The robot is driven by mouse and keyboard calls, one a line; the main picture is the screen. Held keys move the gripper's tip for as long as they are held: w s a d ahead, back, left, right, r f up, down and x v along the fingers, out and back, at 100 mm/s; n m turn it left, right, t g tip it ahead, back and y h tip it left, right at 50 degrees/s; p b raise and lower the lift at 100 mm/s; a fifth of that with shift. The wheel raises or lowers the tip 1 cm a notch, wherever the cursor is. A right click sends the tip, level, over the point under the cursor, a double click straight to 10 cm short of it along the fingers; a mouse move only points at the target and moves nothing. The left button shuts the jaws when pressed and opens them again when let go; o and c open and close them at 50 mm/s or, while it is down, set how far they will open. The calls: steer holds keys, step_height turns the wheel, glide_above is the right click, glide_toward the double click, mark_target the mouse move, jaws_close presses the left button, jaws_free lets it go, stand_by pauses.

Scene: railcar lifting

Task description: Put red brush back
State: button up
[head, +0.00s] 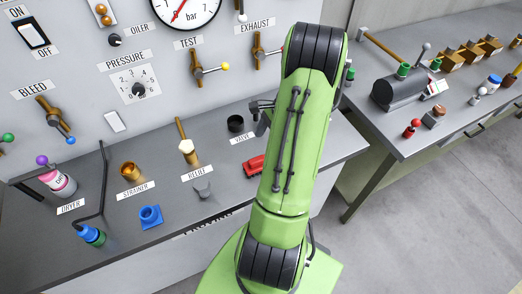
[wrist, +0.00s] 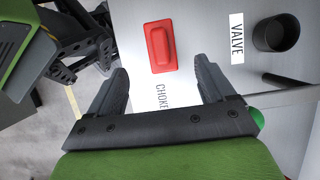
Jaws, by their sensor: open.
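A red block-like piece with a raised, rounded top (head: 253,165) lies on the grey bench, left of my arm. In the wrist view it shows whole (wrist: 162,47), beside a CHOKE label (wrist: 162,97). I cannot tell whether it is the red brush; no bristles show. In the head view my arm hides most of the gripper. A small red-topped item (head: 411,128) stands on the right table; it is too small to identify.
A black cup (head: 235,124) stands by the VALVE label (head: 243,139). A grey piece (head: 203,188), blue part (head: 151,216) and wooden-handled piece (head: 187,150) stand further left. The gauge panel rises behind. The right table (head: 400,150) holds a dark toolbox-like item (head: 398,88).

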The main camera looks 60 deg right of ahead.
steer(key=w+a+r+n+h, duration=0.2)
steer(key=w+a+r+n, duration=0.1)
steer(key=a+r+n, duration=0.45)
steer(key=w+a+r+n+h, duration=0.25)
steer(key=a+r+n, duration=0.25)
steer(key=a+r, duration=0.45)
steer(key=s+a+r+n+t, duration=0.1)
steer(key=s+a+r+n, duration=0.1)
steer(key=s+a+n, duration=0.2)
steer(key=s+a+r+n+t, duration=0.2)
steer(key=s+a+n, duration=0.3)
steer(key=a+n, duration=0.2)
steer(key=shift+a+r+n, duration=0.25)
steer(key=shift+a+n, duration=0.1)
steer(key=shift+a, duration=0.5)
steer(key=shift+w+y, duration=0.1)
steer(key=shift+y, duration=0.15)
steer(key=shift+f+b, duration=0.8)
steer(key=shift+b, duration=0.05)
